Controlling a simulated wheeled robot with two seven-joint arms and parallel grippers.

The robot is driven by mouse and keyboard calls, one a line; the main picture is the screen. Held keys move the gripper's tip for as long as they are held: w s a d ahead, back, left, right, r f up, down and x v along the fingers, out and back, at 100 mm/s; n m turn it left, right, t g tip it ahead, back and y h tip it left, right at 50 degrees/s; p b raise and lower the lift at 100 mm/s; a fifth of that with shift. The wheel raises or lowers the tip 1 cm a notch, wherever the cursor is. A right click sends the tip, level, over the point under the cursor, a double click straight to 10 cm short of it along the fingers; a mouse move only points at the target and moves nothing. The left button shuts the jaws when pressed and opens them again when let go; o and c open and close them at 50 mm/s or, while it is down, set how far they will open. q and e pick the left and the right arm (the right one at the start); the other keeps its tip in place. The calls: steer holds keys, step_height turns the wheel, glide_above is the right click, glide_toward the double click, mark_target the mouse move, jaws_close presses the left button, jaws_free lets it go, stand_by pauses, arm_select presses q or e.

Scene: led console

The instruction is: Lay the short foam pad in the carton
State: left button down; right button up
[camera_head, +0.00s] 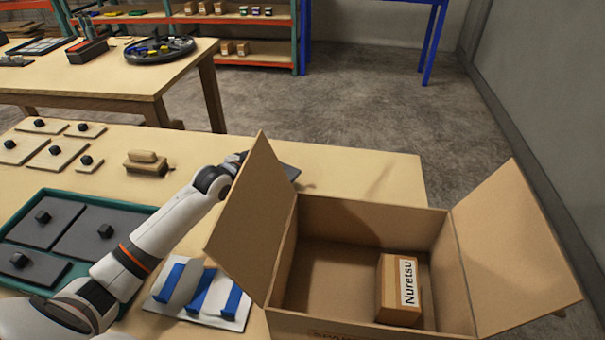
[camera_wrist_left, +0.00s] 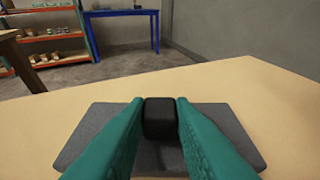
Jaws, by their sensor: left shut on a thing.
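My left gripper (camera_wrist_left: 160,106) is shut on the black knob (camera_wrist_left: 160,120) of a flat dark grey pad (camera_wrist_left: 98,125). In the head view the pad (camera_head: 288,172) shows just past the carton's left flap, which hides the gripper's jaws and part of the pad. The pad looks roughly level above the table, beyond the carton's back left corner. The open carton (camera_head: 350,212) stands at the front right with its side flaps spread. Inside it, a small box marked Nuretsu (camera_head: 391,290) stands toward the right; the floor to its left is bare. My right gripper is out of view.
A teal tray (camera_head: 52,194) at the left holds dark pads with black knobs. A white board with blue strips (camera_head: 205,302) lies beside the carton under my left arm. A brush-like block (camera_head: 146,163) and beige plates (camera_head: 57,154) lie further back. The carton's raised left flap (camera_head: 252,220) stands beside my arm.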

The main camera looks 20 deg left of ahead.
arm_select(q)
steer(key=p, duration=0.1)
glide_above(301, 189)
steer(key=shift+a, duration=0.1)
steer(key=shift+f, duration=1.8)
steer(key=shift+f, duration=0.1)
steer(key=c, duration=1.2)
jaws_free()
steer(key=shift+c, duration=0.2)
